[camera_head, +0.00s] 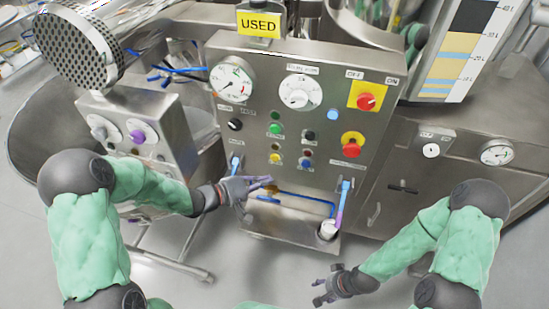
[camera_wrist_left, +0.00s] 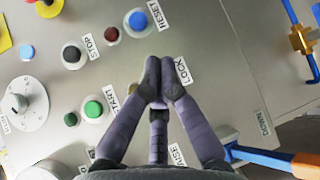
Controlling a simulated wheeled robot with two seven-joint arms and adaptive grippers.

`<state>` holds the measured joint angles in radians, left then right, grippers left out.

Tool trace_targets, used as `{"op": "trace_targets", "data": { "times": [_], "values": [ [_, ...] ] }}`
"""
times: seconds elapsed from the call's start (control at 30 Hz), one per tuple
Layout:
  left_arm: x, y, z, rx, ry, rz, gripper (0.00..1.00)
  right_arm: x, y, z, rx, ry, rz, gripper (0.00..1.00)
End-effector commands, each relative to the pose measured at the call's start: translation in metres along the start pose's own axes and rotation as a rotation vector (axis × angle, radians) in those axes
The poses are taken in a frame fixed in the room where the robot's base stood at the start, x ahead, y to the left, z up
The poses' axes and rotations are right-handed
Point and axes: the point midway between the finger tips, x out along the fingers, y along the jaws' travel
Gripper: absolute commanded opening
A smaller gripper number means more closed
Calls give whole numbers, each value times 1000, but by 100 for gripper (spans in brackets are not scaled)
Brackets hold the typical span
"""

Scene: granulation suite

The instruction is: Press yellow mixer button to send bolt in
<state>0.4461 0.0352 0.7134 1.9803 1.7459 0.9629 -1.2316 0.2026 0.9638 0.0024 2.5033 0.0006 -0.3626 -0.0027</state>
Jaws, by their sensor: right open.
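The yellow button (camera_head: 276,160) sits low in the left button column of the steel control panel (camera_head: 235,118). My left gripper (camera_head: 270,182) is just below it in the head view, with its fingers pointing toward the panel. In the left wrist view, the left gripper's fingertips (camera_wrist_left: 161,82) are together and empty, in front of the panel beside the LOCK label (camera_wrist_left: 182,70). The yellow button cannot be made out there; the fingers cover that area. Contact cannot be told. My right gripper (camera_head: 325,291) is open and empty, low and away from the panel. No bolt can be made out.
Nearby are a green button (camera_head: 275,128), a blue button (camera_head: 305,163) and a red mushroom button (camera_head: 351,150) on a yellow surround. Blue-handled levers (camera_head: 342,200) stand at the panel's lower edge. A steel box with dials (camera_head: 170,125) stands left. Floor below is clear.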

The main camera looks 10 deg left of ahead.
Motion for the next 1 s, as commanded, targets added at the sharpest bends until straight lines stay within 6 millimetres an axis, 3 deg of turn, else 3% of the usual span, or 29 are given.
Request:
{"op": "trace_targets", "data": {
  "times": [0.2,0.4,1.0],
  "values": [
    [20,8,-18,0,-2,-1,0,-4,-1,0,0,0,0,52],
    [33,11,-31,2,-1,0,0,4,2,0,0,0,0,52],
    [39,16,-37,0,0,0,0,6,2,0,0,0,0,52]
  ]
}}
